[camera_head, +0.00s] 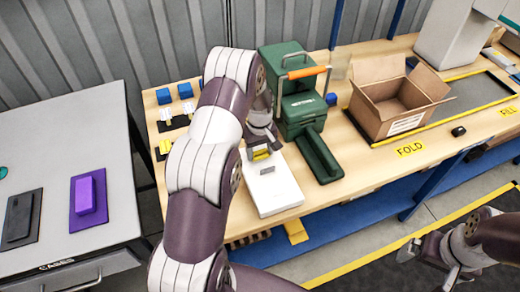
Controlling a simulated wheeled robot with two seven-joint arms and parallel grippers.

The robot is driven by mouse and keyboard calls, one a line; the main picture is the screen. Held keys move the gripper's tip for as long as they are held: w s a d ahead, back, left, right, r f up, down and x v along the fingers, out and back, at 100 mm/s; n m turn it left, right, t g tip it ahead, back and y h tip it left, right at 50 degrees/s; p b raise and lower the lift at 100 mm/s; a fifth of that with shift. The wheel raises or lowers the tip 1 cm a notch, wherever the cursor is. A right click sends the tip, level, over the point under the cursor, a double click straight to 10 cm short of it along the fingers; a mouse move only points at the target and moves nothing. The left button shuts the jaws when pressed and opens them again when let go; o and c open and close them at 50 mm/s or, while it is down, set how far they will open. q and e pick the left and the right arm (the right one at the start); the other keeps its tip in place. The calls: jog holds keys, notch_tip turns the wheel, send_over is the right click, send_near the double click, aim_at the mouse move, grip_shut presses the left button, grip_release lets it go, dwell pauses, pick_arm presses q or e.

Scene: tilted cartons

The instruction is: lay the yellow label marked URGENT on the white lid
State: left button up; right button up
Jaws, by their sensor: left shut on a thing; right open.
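The white lid (275,194) is a flat white box shape at the front edge of the wooden bench. My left gripper (262,146) points down over its far end, shut on a small yellow piece, the label (262,154). The label is at or just above the far part of the lid; I cannot tell whether it touches. Its print is too small to read, and my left arm hides part of the area to the left. My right gripper (414,250) is open and empty at the lower right, away from the bench.
A green machine (300,105) with an orange handle stands just right of the lid. An open cardboard carton (394,100) is further right. Blue blocks (163,96) and small labelled pieces (165,147) lie at the back left. A grey table (60,150) holds a purple box (88,195).

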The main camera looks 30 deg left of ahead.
pick_arm(q)
jog(key=shift+f, duration=0.3)
dwell(0.4)
jog(key=o, duration=1)
jog(key=shift+o, duration=0.2)
jog(key=shift+r, duration=0.1)
notch_tip(320, 180, up, 7)
jog(key=p, duration=0.5)
